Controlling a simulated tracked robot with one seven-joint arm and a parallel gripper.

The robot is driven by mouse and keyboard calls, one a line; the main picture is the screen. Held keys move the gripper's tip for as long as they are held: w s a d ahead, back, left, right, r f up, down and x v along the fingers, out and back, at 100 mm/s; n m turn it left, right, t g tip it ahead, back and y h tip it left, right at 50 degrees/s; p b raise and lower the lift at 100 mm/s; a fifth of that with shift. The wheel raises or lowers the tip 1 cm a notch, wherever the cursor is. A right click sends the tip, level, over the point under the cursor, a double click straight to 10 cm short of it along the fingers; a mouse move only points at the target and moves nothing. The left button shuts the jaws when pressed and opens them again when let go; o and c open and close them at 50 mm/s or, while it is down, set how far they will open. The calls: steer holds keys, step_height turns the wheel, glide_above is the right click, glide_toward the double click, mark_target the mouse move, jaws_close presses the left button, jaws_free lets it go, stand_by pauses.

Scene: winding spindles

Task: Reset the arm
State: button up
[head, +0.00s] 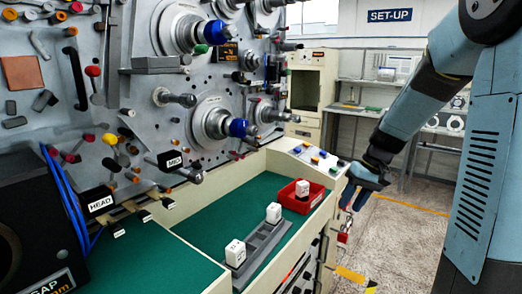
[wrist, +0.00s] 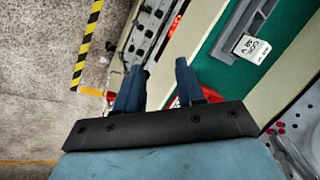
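My arm reaches down from the upper right in the head view, beside the right end of the bench. My gripper (head: 352,196) hangs past the bench's edge, over the floor side, to the right of the red bin (head: 303,197). In the wrist view my gripper (wrist: 158,78) has its two dark blue fingers apart. Nothing is seen held between them; only background shows in the gap.
A grey rack (head: 262,243) on the green bench top (head: 190,222) carries white blocks at both ends; another white block is in the red bin. A machine panel with spindles (head: 216,122) and knobs stands behind. Open floor (head: 405,235) lies right of the bench.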

steer(key=s+a+r+t+h, duration=0.1)
steer(key=s+r+t+h, duration=0.1)
steer(key=s+r, duration=0.4)
steer(key=s+a+r+m+t+h, duration=0.1)
steer(key=s+r, duration=0.6)
steer(key=s, duration=0.8)
steer(key=shift+a+t+h, duration=0.15)
steer(key=shift+t+h, duration=0.45)
steer(key=shift+t, duration=0.8)
steer(key=shift+s, duration=0.1)
